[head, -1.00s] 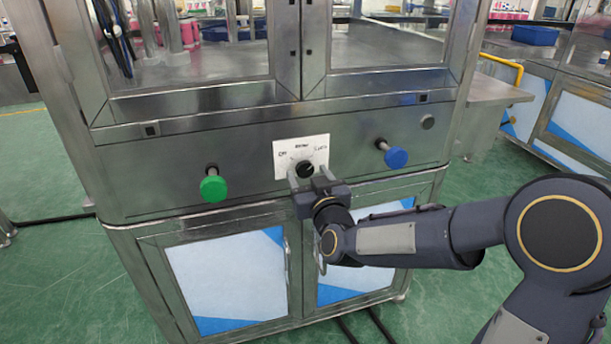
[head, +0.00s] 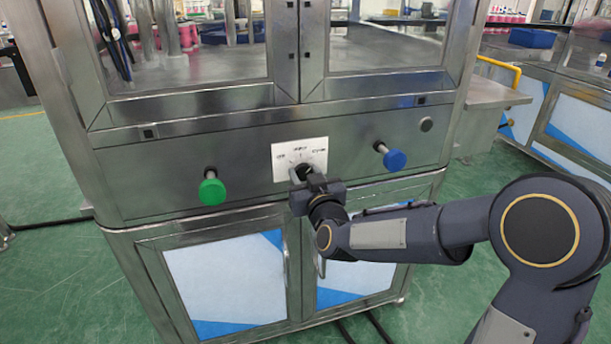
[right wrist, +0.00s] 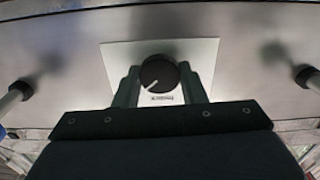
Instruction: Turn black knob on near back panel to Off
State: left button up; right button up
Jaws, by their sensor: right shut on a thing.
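The black knob (head: 304,169) sits on a white label plate (head: 284,151) in the middle of the steel panel. My right gripper (head: 301,177) reaches it from below and partly covers it in the head view. In the right wrist view the round black knob (right wrist: 159,73) stands between the two fingers of my right gripper (right wrist: 158,84), which are shut on it. That view is upside down; the knob's white pointer line lies at its lower left, toward the head view's upper right. The plate's lettering is too small to read surely now. My left gripper is not in view.
A green button (head: 212,191) sticks out left of the plate and a blue button (head: 394,159) sticks out to the right. Cabinet doors (head: 230,285) lie below, glazed doors above.

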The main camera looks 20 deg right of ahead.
jog(key=shift+n, duration=0.3)
jog(key=n+p, duration=0.1)
jog(key=n, duration=0.2)
jog(key=shift+a+n, duration=0.1)
jog(key=shift+n, duration=0.3)
jog(key=n+p, duration=0.1)
jog(key=n, duration=0.4)
jog(key=shift+p, duration=0.4)
jog(key=n+p, duration=0.1)
jog(key=n, duration=0.4)
jog(key=shift+n+p, duration=0.4)
jog(key=shift+f+n+p, duration=0.1)
jog(key=shift+n+p, duration=0.55)
jog(key=shift+n, duration=1.65)
jog(key=o, duration=1)
